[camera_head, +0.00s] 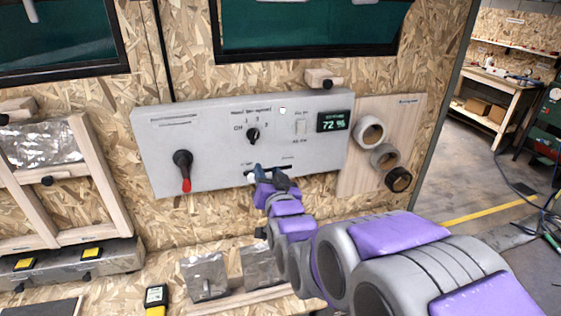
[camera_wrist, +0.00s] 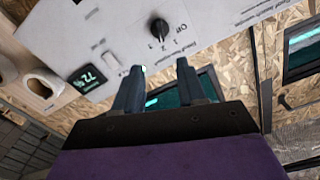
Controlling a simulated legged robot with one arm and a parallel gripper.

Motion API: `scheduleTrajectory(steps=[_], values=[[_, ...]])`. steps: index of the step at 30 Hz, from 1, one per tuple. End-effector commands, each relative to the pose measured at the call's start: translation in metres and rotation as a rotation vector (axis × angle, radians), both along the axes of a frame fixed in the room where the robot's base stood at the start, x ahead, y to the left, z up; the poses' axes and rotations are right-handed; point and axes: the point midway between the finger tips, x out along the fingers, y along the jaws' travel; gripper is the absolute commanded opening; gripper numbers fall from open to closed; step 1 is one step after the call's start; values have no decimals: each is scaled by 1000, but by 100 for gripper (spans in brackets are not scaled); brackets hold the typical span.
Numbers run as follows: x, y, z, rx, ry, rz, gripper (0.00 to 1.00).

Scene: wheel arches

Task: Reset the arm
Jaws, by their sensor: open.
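My arm, purple and grey, reaches up from the lower right in the head view. My gripper (camera_head: 271,179) is in front of the lower edge of the grey control panel (camera_head: 215,150). In the wrist view my gripper (camera_wrist: 168,88) shows two dark fingers spread apart with nothing between them. The panel carries a black rotary knob (camera_head: 253,135), a lever with a red tip (camera_head: 184,170), a white switch (camera_head: 300,127) and a display (camera_head: 333,121) that seems to read 72 %. The wrist view also shows the knob (camera_wrist: 159,29) and the display (camera_wrist: 87,78).
Several rings (camera_head: 370,132) are mounted on a light wooden board right of the panel. A ledge below holds foil-wrapped blocks (camera_head: 204,276) and a yellow device (camera_head: 156,299). A wooden frame (camera_head: 84,170) stands at left. Open floor and a workbench (camera_head: 490,95) lie at right.

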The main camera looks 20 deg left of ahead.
Motion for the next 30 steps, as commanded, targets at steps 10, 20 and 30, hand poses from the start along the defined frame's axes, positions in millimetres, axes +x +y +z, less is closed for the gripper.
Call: scheduleTrajectory(steps=[10, 20, 30], values=[[-4, -46, -23, -122, 145, -39, 40], [-69, -169, -90, -416, 572, -113, 40], [-210, -282, -134, -627, 1070, -147, 40]])
